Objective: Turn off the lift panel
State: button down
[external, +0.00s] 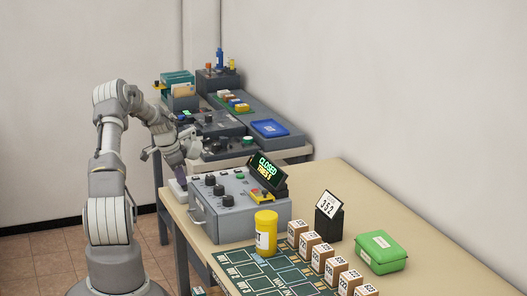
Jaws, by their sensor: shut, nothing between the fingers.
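My gripper (179,168) hangs pointing down at the end of my arm, by the left edge of the tables, just left of the grey control box (238,208). It is small and partly blurred; its fingers are shut with nothing between them. The control box has several black knobs, a front handle and a yellow part with a red top. A display (267,169) on it reads "CLOSED" in green. Behind my gripper, dark panels (218,123) with knobs and a green-lit element stand on the far table. I cannot tell which of these is the lift panel.
A pale block (178,190) sits just below my gripper. A yellow canister (266,234), a number stand (328,218), a row of numbered boxes (322,256) and a green case (381,252) are on the near table. A blue tray (270,128) is farther back. The near table's back right is clear.

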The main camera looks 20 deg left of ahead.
jog(key=shift+a+f, duration=0.1)
jog(key=shift+f, duration=0.15)
jog(key=shift+s, duration=0.1)
jog(key=shift+s+d+r, duration=0.1)
jog(key=shift+s+d, duration=0.3)
jog(key=shift+d, duration=0.2)
notch_tip(320, 180, up, 5)
jog(key=p, duration=0.4)
jog(key=shift+s+d+r, duration=0.1)
jog(key=shift+s+d, duration=0.05)
jog(key=p+v, duration=0.2)
jog(key=v, duration=0.7)
